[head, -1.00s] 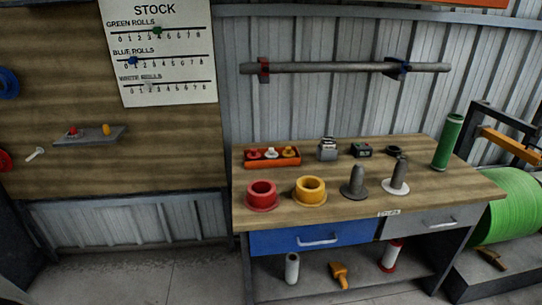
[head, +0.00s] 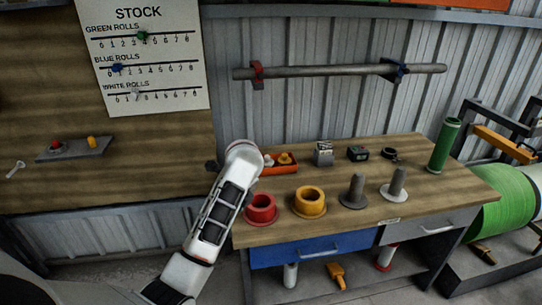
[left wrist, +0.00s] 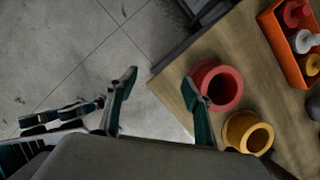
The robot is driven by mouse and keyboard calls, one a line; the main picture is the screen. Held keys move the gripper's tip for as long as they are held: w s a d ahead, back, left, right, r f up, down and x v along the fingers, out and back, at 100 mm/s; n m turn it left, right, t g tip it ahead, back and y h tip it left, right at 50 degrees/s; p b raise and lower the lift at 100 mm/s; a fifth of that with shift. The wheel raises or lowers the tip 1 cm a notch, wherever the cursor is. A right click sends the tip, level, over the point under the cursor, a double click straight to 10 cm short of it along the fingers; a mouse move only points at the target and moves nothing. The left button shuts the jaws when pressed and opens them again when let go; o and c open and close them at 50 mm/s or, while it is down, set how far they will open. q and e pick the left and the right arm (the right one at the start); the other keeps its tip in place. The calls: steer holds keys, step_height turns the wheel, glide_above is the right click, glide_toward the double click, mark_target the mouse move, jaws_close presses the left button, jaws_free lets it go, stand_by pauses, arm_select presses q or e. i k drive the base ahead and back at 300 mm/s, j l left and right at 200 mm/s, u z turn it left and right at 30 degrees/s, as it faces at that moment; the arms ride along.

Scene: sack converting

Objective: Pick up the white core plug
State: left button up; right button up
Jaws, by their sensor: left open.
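The white core plug (left wrist: 303,40) stands between a red plug (left wrist: 295,12) and a yellow plug (left wrist: 312,64) in an orange tray (left wrist: 270,28), at the upper right of the left wrist view. In the head view my left arm covers the left part of the tray (head: 275,171), and the white plug cannot be made out clearly. My left gripper (left wrist: 162,84) is open and empty, left of the tray and above the bench's left edge. One finger overlaps the red ring in the left wrist view; contact cannot be told. My right gripper is not in view.
A red ring (head: 261,213) and a yellow ring (head: 309,206) stand at the bench's front left. Two grey pegs (head: 356,188) stand right of them. A green roll (head: 444,146) stands at the right end of the bench (head: 430,185). Small devices stand behind.

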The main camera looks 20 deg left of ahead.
mark_target(269, 161)
steer(key=i, duration=1.2)
